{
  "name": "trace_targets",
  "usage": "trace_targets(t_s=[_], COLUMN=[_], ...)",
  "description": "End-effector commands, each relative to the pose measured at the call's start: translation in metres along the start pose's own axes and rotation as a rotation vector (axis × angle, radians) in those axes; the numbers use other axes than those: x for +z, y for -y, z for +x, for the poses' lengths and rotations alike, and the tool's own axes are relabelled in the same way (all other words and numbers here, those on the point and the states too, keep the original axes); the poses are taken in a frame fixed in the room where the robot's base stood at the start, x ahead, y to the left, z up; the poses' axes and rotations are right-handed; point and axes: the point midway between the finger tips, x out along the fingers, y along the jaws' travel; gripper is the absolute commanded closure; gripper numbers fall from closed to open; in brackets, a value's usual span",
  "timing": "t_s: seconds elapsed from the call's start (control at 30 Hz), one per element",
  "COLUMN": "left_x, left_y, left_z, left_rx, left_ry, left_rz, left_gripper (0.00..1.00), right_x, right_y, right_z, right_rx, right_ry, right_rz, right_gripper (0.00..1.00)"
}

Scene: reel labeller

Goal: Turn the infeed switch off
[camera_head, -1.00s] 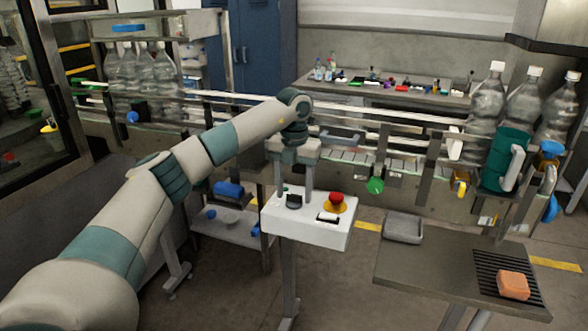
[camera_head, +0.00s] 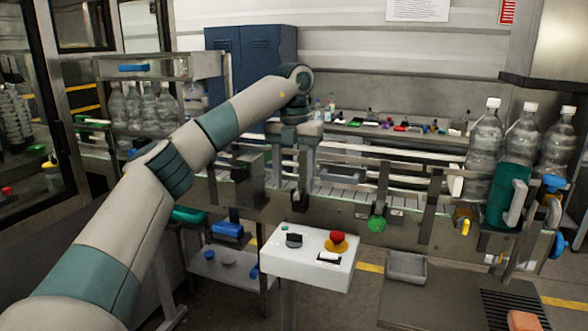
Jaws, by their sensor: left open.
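A white control box (camera_head: 310,275) stands on a post in front of the conveyor. On its top are a black knob-like switch (camera_head: 294,240), a red mushroom button (camera_head: 337,239) on a yellow base, a black-and-white rocker-like switch (camera_head: 328,258) and a small green button (camera_head: 285,228). No label is readable, so I cannot tell which one is the infeed switch or its setting. My left gripper (camera_head: 299,200) points down, open and empty, above the back of the box and apart from it. My right gripper is not in view.
The conveyor (camera_head: 345,195) runs behind the box, with a green knob (camera_head: 376,223) on its front. Large bottles (camera_head: 485,140) and a teal jug (camera_head: 508,196) stand at right. A side table (camera_head: 430,295) holds a grey tray (camera_head: 406,267) and an orange block (camera_head: 524,321).

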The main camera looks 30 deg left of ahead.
Motion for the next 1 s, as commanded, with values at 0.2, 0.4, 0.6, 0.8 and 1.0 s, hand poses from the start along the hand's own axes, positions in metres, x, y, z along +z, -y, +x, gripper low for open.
trace_targets(t_s=[0.2, 0.4, 0.6, 0.8, 1.0], left_x=[0.000, 0.000, 0.000, 0.000, 0.000], left_y=[0.000, 0.000, 0.000, 0.000, 0.002], left_z=[-0.022, -0.029, -0.029, -0.029, -0.027], left_rx=[0.000, 0.000, 0.000, 0.000, -0.004], left_ry=[0.000, 0.000, 0.000, 0.000, 0.000], left_rz=[0.001, 0.000, 0.000, 0.000, 0.005], left_gripper=[0.46, 0.46, 0.46, 0.46, 0.46], right_x=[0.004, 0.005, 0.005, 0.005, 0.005], right_y=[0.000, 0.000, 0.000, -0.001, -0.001], right_z=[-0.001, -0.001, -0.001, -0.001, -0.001], right_rx=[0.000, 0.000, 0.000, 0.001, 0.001], right_ry=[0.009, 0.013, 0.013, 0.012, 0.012], right_rz=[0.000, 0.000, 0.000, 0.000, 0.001], right_gripper=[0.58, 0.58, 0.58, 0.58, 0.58])
